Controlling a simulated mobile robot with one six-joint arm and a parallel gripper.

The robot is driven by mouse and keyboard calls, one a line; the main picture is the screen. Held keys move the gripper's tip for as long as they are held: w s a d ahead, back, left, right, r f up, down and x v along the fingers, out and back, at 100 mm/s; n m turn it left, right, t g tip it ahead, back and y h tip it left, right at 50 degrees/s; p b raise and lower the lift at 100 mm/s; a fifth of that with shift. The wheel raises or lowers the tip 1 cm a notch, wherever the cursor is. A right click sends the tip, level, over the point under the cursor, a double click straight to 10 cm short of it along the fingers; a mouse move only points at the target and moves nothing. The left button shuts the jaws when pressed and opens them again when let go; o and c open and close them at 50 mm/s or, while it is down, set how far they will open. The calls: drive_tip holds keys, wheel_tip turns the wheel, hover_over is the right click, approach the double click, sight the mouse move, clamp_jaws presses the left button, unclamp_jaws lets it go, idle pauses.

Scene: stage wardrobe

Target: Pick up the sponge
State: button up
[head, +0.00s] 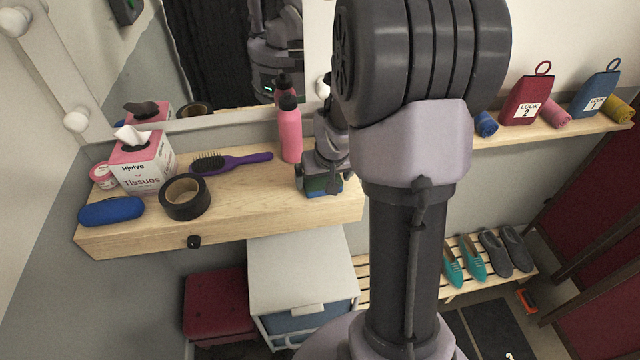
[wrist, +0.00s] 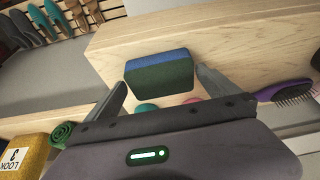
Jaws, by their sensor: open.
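The sponge (wrist: 160,74) is a small block with a blue layer and a dark green layer. In the wrist view it lies on the pale wooden shelf (wrist: 225,40), between the fingers of my gripper (wrist: 160,78). My gripper is open, with one finger to each side of the sponge and a visible gap at both sides. In the head view my gripper (head: 324,178) is low over the right end of the shelf, and the sponge (head: 318,186) shows partly behind it.
A pink bottle (head: 289,130) stands just left of my gripper. A purple hairbrush (head: 232,161), black tape roll (head: 185,197), tissue box (head: 144,160) and blue case (head: 111,211) are farther left. A mirror (head: 235,50) is behind. A white drawer unit (head: 300,265) stands below.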

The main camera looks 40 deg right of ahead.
sight(323, 180)
drive_tip(key=shift+w+f, duration=0.2)
drive_tip(key=shift+f, duration=0.15)
drive_tip(key=shift+s+r, duration=0.1)
drive_tip(key=shift+r, duration=0.05)
drive_tip(key=c, duration=1.1)
drive_tip(key=shift+c, duration=0.2)
drive_tip(key=shift+r, duration=0.25)
wheel_tip(323, 180, up, 4)
drive_tip(key=shift+f+p, duration=0.2)
drive_tip(key=shift+p, duration=0.85)
drive_tip(key=s+a+b, duration=0.2)
drive_tip(key=s, duration=1.3)
drive_tip(key=shift+s+a+r, duration=0.25)
drive_tip(key=shift+s+r, duration=0.1)
drive_tip(key=shift+r, duration=0.1)
